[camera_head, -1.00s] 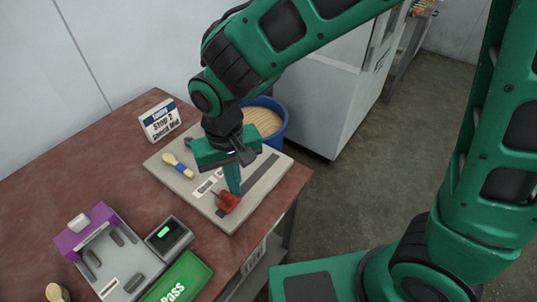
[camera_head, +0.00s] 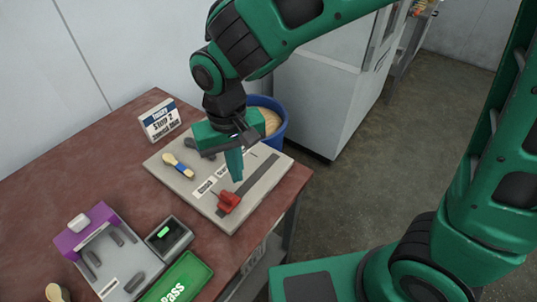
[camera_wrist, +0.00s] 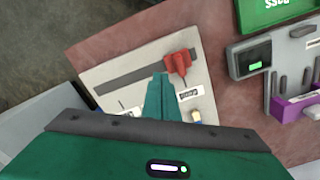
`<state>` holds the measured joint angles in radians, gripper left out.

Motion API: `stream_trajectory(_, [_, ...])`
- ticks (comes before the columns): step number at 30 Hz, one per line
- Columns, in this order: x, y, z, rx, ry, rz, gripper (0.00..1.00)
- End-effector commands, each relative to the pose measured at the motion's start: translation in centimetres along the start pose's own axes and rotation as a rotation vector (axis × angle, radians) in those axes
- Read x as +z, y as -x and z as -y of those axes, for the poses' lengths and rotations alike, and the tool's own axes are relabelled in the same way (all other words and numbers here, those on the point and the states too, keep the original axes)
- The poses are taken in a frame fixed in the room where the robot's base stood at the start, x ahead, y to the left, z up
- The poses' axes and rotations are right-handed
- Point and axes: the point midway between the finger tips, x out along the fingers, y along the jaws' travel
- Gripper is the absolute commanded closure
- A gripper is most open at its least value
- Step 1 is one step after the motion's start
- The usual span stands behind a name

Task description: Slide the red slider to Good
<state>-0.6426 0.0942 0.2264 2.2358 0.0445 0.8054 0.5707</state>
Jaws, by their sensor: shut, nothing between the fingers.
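The red slider (camera_head: 229,202) sits at the near end of a dark slot (camera_head: 262,174) in a light grey board (camera_head: 157,166) on the table. In the wrist view the slider (camera_wrist: 178,66) stands at the right end of the slot. Pale labels (camera_head: 205,186) lie along the slot; their words are too small to read surely. My gripper (camera_head: 237,179) is shut and empty, pointing down just beyond the slider on the slot's far side. In the wrist view its tips (camera_wrist: 160,76) are beside the slider, seemingly apart from it. My gripper hides part of the board.
A blue bin (camera_head: 279,113) is beyond the table. A purple-and-grey device (camera_head: 85,228), a small display box (camera_head: 168,240) and a green Pass panel (camera_head: 178,280) are nearer.

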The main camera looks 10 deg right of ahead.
Motion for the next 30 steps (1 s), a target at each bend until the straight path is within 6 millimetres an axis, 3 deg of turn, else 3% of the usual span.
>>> stream_trajectory(15, [0.0,3.4,0.0,-0.001,0.0,-0.001,1.0])
stream_trajectory(30, [0.0,3.7,0.0,0.0,0.0,0.0,1.0])
